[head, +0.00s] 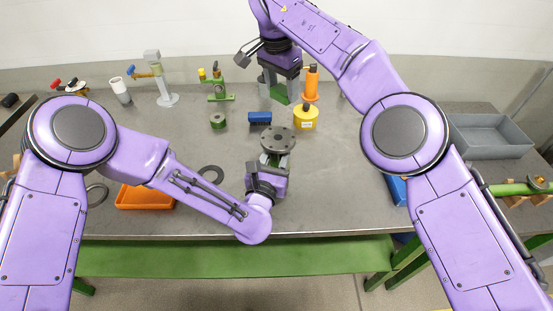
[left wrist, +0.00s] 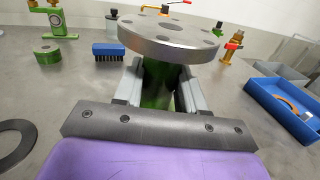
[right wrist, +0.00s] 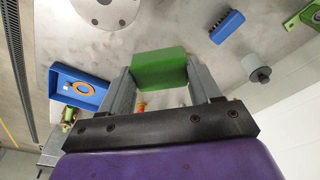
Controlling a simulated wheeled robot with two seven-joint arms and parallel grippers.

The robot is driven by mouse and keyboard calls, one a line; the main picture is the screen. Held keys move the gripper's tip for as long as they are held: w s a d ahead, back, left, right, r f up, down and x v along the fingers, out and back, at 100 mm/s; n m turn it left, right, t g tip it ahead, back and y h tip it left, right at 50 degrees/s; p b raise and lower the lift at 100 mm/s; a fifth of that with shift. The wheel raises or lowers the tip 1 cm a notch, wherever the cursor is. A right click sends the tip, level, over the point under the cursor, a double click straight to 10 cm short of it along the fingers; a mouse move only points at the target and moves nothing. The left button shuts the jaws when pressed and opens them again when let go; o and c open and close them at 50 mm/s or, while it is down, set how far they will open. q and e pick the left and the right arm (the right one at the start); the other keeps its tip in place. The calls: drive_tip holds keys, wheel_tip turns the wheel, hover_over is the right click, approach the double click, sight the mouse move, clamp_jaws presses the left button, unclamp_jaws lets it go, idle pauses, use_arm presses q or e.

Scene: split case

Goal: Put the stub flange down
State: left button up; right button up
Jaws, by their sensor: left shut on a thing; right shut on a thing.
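The stub flange (head: 277,138) has a round grey plate with bolt holes on top of a dark green stub. It is upright near the middle of the bench, and its plate shows large in the left wrist view (left wrist: 170,38). My left gripper (head: 270,164) is shut on its stub (left wrist: 185,92), below the plate. I cannot tell whether its lower end touches the bench. My right gripper (head: 280,88) is at the back of the bench, shut on a green block (right wrist: 158,72). The flange plate also shows at the top of the right wrist view (right wrist: 105,12).
A blue brush (head: 259,118), a green ring-like part (head: 218,121) and a yellow container (head: 306,119) stand behind the flange. An orange tray (head: 145,197) and a dark flat ring (head: 211,174) lie to the left. A blue tray (left wrist: 285,105) is to the right. Bare bench (head: 335,185) lies right of the flange.

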sight(277, 164)
use_arm(q)
drive_tip(key=f, duration=0.1)
drive_tip(key=w+f, duration=0.1)
drive_tip(key=f, duration=0.1)
drive_tip(key=w+f, duration=0.1)
drive_tip(key=shift+f+p, duration=0.3)
drive_tip(key=shift+p, duration=0.05)
use_arm(e)
drive_tip(key=shift+r, duration=0.45)
use_arm(q)
drive_tip(key=shift+f, duration=0.4)
drive_tip(key=shift+f, duration=0.15)
use_arm(e)
drive_tip(key=shift+f, duration=0.2)
use_arm(q)
drive_tip(key=o, duration=1.2)
use_arm(e)
drive_tip(key=shift+r, duration=0.1)
